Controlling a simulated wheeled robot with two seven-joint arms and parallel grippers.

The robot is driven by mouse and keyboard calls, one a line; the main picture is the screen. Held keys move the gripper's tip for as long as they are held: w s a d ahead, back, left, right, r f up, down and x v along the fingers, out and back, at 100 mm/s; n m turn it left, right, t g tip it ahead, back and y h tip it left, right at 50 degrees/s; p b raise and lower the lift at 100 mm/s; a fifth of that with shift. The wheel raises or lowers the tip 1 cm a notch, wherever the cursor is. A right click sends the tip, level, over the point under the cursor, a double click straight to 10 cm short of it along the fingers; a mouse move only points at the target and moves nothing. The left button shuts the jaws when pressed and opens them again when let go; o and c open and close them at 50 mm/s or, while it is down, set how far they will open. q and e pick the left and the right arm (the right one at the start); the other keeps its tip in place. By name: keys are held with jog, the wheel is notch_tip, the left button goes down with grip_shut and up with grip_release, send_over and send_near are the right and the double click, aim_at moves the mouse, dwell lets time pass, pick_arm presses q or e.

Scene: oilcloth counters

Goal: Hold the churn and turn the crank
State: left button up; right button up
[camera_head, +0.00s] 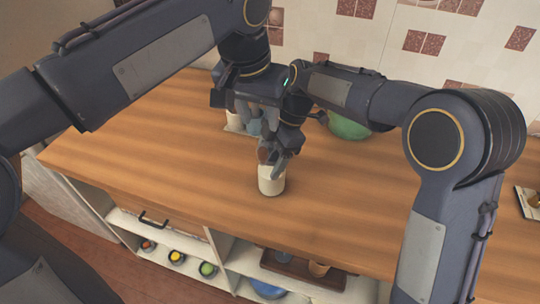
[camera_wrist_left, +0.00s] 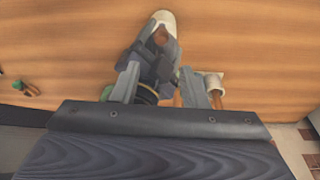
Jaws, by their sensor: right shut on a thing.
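The churn (camera_head: 271,184) looks like a small cream jar with a brown part at its top; it stands on the counter near the middle. It also shows at the top of the left wrist view (camera_wrist_left: 168,20). My right gripper (camera_head: 279,160) comes down over it and is shut at its top, covering much of it. My left gripper (camera_head: 257,122) is higher and just behind my right one; its fingers (camera_wrist_left: 160,88) look apart, with no churn between them. The crank cannot be made out behind the grippers.
A green bowl (camera_head: 347,125) stands at the back by the tiled wall. A pale item (camera_head: 234,122) is behind my left gripper. Shelves below hold several small jars and a tray (camera_head: 328,278).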

aim_at(261, 149)
pick_arm(q)
jog(key=shift+w+d+r+n+y, duration=0.1)
jog(key=shift+w+d+n+y, duration=0.05)
jog(key=shift+d+n+y, duration=0.2)
jog(key=shift+a+f, duration=0.15)
jog(key=shift+f, duration=4.65)
jog(key=c, duration=0.7)
